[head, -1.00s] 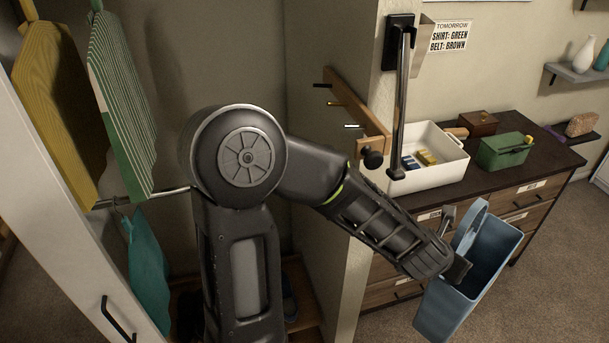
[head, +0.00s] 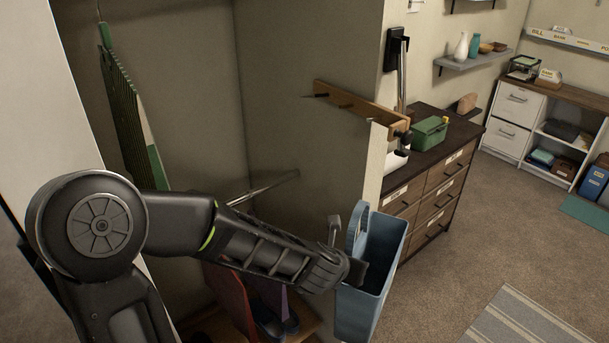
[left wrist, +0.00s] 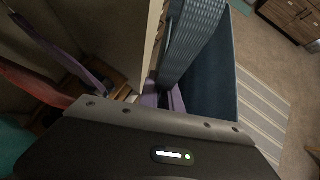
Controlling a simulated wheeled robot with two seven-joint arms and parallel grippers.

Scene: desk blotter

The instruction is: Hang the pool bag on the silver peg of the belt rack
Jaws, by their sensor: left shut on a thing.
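The pool bag (head: 372,290) is a blue-grey, open-topped bag with a rounded handle (head: 357,226) standing up at its left side. My left gripper (head: 350,262) is shut on the bag at its left side, just below the handle, and holds it upright in the air. The bag also shows in the left wrist view (left wrist: 212,92). The belt rack (head: 365,112) is a wooden bar on the closet's side wall, above and apart from the bag. Its pegs are small and mostly dark here; I cannot clearly tell the silver one. My right gripper is out of view.
The closet wall's front edge (head: 375,165) stands close to the bag's left side. A drawer cabinet (head: 436,185) with a green box (head: 429,134) is behind it. Open carpet (head: 480,250) lies to the right.

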